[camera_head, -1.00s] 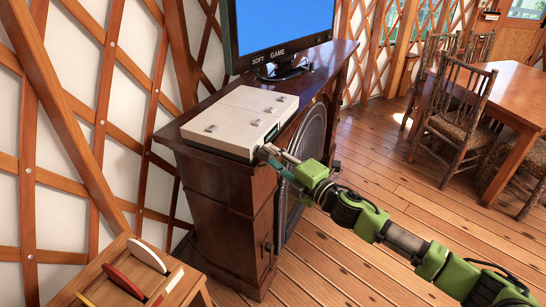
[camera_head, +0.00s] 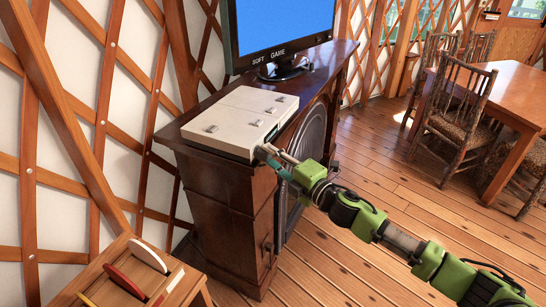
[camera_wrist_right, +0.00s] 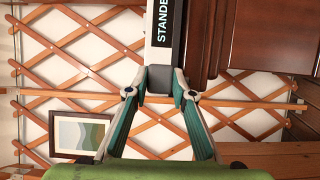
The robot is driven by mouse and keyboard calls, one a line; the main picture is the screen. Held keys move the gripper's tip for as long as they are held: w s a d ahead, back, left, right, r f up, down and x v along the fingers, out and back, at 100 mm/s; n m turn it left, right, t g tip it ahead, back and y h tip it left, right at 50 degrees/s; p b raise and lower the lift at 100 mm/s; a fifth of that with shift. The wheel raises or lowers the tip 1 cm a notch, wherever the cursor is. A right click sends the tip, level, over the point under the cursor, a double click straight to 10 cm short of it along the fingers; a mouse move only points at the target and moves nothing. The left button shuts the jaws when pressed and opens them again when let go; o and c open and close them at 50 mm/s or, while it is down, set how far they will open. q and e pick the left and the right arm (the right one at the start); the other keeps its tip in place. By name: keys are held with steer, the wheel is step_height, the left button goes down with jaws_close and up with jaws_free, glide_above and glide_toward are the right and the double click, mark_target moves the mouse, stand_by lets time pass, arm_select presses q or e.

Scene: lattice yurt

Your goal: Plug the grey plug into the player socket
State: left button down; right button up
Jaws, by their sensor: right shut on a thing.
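The player (camera_head: 240,108) is a flat whitish box on the dark wooden cabinet, below the monitor. My right gripper (camera_head: 262,154) reaches in from the right to the player's near front corner. In the right wrist view its fingers (camera_wrist_right: 160,80) are closed on a small dark grey block, which looks like the grey plug (camera_wrist_right: 158,87). Just beyond it is the player's pale front (camera_wrist_right: 149,30) with a black strip lettered "STANDE". The plug's far end and the socket are hidden, so I cannot tell whether they touch. My left gripper is out of view.
The cabinet (camera_head: 220,190) stands against the lattice wall, with a monitor (camera_head: 280,25) on top. A wooden rack (camera_head: 125,285) with coloured discs is at the lower left. A table (camera_head: 510,92) and chairs stand at the right. The floor between is clear.

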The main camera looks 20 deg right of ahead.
steer(key=shift+w+a, duration=0.2)
steer(key=o, duration=1.1)
